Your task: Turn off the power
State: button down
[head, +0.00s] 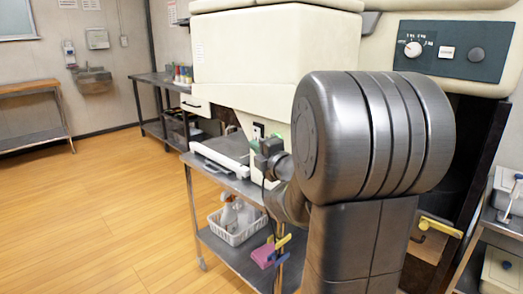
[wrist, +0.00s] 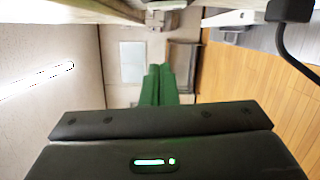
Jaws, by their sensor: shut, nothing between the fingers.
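A large cream machine (head: 245,60) fills the upper middle of the head view. Its dark control panel (head: 453,51) at the upper right carries a dial (head: 413,49), a white square button (head: 447,52) and a dark round knob (head: 476,55). A small dark switch-like part (head: 257,130) shows on the machine's lower front, just above my wrist; I cannot tell which control is the power. My gripper's green fingers (wrist: 160,85) are shut together and empty in the wrist view. In the head view my arm mostly hides the gripper beside the machine's lower front.
A metal table (head: 225,178) with a white tray-like device stands below the machine. A white basket (head: 237,222) sits on its lower shelf. Open wooden floor (head: 90,190) lies at the left. Bins on a rack (head: 505,190) stand at the right.

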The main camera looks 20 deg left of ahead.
aim_at(257, 134)
jog(key=w+a, duration=0.3)
jog(key=w, duration=0.4)
jog(key=shift+w+a+r, duration=0.15)
jog(key=shift+r, duration=0.15)
jog(key=shift+w+r+b, duration=0.1)
jog(key=shift+w+b, duration=0.2)
jog(key=shift+s, duration=0.1)
